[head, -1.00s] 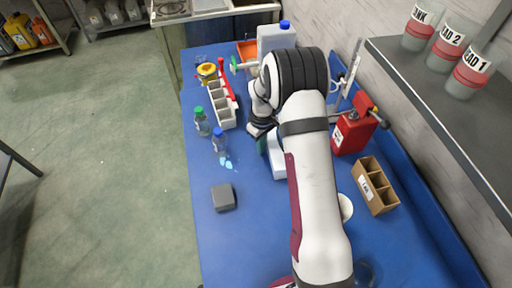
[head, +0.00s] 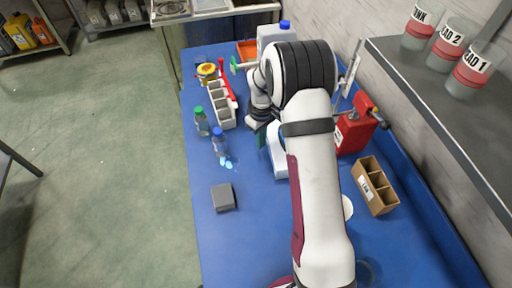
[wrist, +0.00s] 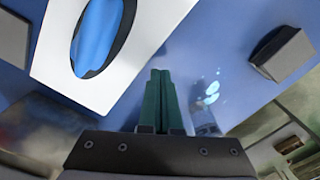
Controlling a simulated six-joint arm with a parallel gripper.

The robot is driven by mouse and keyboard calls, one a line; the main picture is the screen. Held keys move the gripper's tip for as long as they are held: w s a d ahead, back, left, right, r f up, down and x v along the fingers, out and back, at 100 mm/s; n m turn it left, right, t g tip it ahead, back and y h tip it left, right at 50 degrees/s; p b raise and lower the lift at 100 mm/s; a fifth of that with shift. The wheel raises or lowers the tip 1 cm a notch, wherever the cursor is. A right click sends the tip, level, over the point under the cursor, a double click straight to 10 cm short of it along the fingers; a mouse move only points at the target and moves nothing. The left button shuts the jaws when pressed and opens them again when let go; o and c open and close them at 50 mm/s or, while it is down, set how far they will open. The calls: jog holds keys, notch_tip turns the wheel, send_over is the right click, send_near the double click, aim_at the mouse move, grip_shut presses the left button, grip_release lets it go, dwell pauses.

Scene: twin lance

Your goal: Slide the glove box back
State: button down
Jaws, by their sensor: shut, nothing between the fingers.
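The glove box is white with an oval, dark-rimmed opening full of blue glove material. It fills the upper left of the wrist view, its white top (wrist: 60,55) lying at a slant. In the head view the box (head: 279,165) is partly hidden behind my arm. My gripper has green fingers (wrist: 160,75), pressed together and empty, pointing down beside the box. In the wrist view they are close to the box's edge; I cannot tell whether they touch it. In the head view the fingers (head: 261,138) show just left of the box.
A blue-capped bottle (head: 219,143) stands left of my gripper, with pale blue spots (head: 230,164) beside it. A grey block (head: 223,197) lies nearer. A white divided rack (head: 221,107), red canister (head: 353,133) and brown divided box (head: 375,186) stand around. The blue bench's front left is clear.

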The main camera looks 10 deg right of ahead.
notch_tip(320, 180, up, 6)
jog(key=shift+f, duration=0.1)
dwell(0.5)
